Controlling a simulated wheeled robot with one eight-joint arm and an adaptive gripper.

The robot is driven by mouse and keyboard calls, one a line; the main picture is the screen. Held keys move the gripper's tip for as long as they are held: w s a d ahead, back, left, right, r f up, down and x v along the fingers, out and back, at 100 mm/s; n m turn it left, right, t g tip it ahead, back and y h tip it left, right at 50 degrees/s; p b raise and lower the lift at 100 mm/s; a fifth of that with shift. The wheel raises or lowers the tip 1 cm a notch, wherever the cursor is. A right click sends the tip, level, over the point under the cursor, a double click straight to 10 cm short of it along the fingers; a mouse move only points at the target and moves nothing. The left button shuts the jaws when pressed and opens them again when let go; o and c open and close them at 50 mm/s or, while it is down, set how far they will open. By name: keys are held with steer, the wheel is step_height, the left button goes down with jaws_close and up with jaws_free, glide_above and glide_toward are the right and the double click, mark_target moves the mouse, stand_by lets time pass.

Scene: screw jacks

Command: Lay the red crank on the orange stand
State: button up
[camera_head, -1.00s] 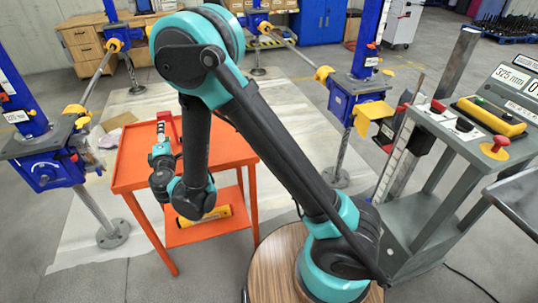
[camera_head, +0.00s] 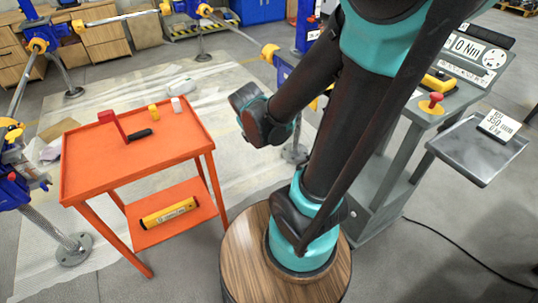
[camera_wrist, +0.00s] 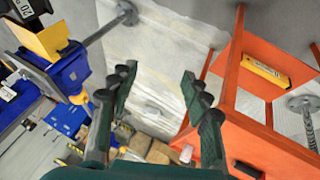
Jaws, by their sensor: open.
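The red crank (camera_head: 118,127) rests on the top of the orange stand (camera_head: 85,178) in the head view. Its red head points to the back left and its black grip lies towards the middle of the top. The orange stand also shows at the right of the wrist view (camera_wrist: 228,62). My gripper (camera_wrist: 158,84) is open, with nothing between its fingers, in the wrist view. It is off to the right of the stand, apart from the crank. In the head view the fingers cannot be made out clearly at the end of my arm.
A small yellow piece (camera_head: 153,111) and a white piece (camera_head: 176,104) stand on the top behind the crank. A yellow tube (camera_head: 169,212) lies on the lower shelf. Blue screw jacks stand around. A grey console (camera_head: 408,150) is at the right.

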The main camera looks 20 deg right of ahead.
steer(key=s+d+f+m+g+y, duration=0.1)
steer(key=s+f+m+y, duration=0.1)
steer(key=s, duration=0.7)
steer(key=shift+s+d+f+m+g, duration=0.15)
steer(key=shift+s+d+m+g, duration=0.2)
steer(key=shift+m, duration=0.55)
steer(key=shift+w, duration=0.15)
